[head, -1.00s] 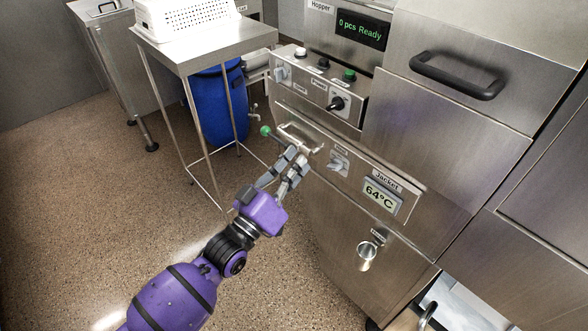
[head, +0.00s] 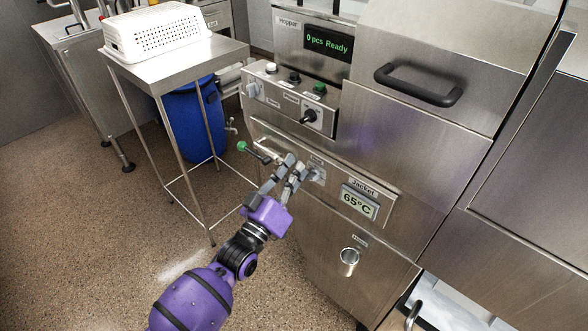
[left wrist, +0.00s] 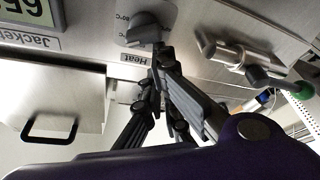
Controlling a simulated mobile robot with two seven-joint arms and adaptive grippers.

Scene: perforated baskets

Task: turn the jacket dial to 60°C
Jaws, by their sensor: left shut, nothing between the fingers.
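The jacket dial (head: 318,175) is a grey knob on the lower steel panel, left of the jacket display (head: 358,202), which reads 65°C. In the left wrist view the dial (left wrist: 145,27) shows close up, above a label reading Heat, with small temperature marks beside it. My left gripper (head: 293,166) is shut and empty. Its fingertips are just left of the dial in the head view and partly cover it. In the left wrist view the fingertips (left wrist: 160,57) reach the dial's lower edge; I cannot tell whether they touch. My right gripper is not in view.
A switch panel (head: 290,100) is above. A steel table (head: 180,58) bears a white perforated basket (head: 158,33). A spout (head: 348,262) projects below the display.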

